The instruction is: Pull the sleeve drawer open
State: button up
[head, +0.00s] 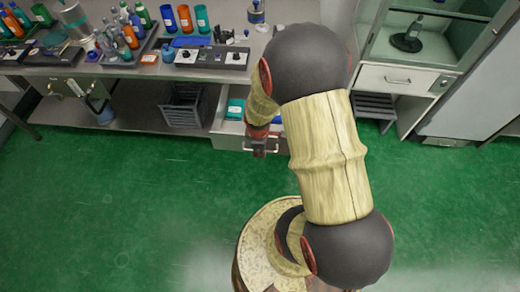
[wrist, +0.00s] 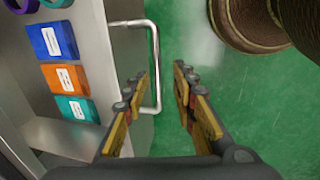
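The sleeve drawer (head: 226,142) stands partly pulled out under the bench, left of my arm in the head view. In the wrist view its pale metal front (wrist: 124,48) has a U-shaped bar handle (wrist: 155,45). My gripper (wrist: 160,72) is open at the handle, with one finger on each side of the bar. A gap shows between the bar and the right finger; contact on the left cannot be told. Blue (wrist: 52,41), orange (wrist: 66,78) and teal (wrist: 77,109) labelled boxes lie in the drawer. In the head view my arm hides part of the drawer.
The bench top (head: 60,70) is crowded with bottles, cups and trays. A dark crate (head: 184,108) sits on the lower shelf left of the drawer. A white cabinet (head: 375,78) stands at the right. The green floor (head: 130,210) in front is clear.

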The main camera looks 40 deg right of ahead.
notch_tip(320, 180, up, 10)
jog(key=s+a, duration=0.1)
jog(key=shift+s+a, duration=0.2)
jog(key=shift+a, duration=0.1)
dwell(0.5)
